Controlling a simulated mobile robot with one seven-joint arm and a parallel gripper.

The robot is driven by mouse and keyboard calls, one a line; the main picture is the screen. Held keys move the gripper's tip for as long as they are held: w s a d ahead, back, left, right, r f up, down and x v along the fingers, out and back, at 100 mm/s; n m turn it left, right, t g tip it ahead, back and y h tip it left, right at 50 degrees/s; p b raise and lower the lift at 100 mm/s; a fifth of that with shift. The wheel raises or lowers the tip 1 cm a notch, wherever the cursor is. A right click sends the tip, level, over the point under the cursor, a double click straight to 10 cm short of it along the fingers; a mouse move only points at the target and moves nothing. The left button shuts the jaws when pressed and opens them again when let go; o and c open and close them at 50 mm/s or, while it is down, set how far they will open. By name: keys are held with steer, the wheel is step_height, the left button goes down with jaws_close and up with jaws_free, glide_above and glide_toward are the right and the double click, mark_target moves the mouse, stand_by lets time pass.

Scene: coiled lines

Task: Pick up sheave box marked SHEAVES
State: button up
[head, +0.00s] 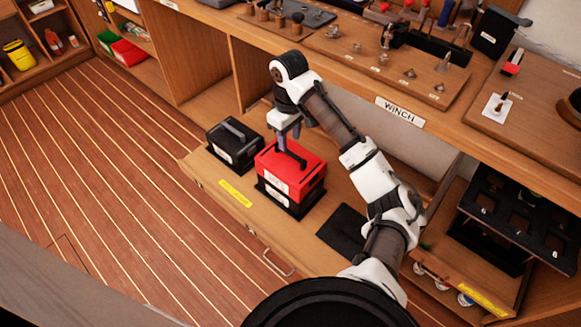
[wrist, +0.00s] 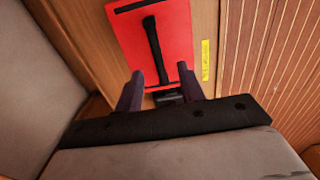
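A red box (head: 306,178) with a black top handle and a white front label stands in an open drawer, on a black base with a second white label. A black box (head: 230,152) with a dark handle and a white label stands to its left. The labels are too small to read, so I cannot tell which box says SHEAVES. My gripper (head: 284,147) points down at the top of the red box. In the wrist view my gripper (wrist: 160,70) has its fingers apart, with the red box (wrist: 178,32) and its handle just beyond them. I cannot tell whether they touch.
The drawer (head: 232,209) has a yellow label and a metal pull. A bare black mat (head: 344,231) lies right of the red box. The workbench marked WINCH (head: 400,112) overhangs behind, close to my arm. Another drawer with a black rack (head: 500,225) is at right. The plank floor (head: 110,190) is clear.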

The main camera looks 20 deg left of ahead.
mark_target(290, 152)
steer(key=shift+w+f+b, duration=0.2)
steer(key=shift+f+b, duration=0.1)
steer(key=shift+f, duration=2.65)
jaws_close()
steer(key=shift+r, duration=0.1)
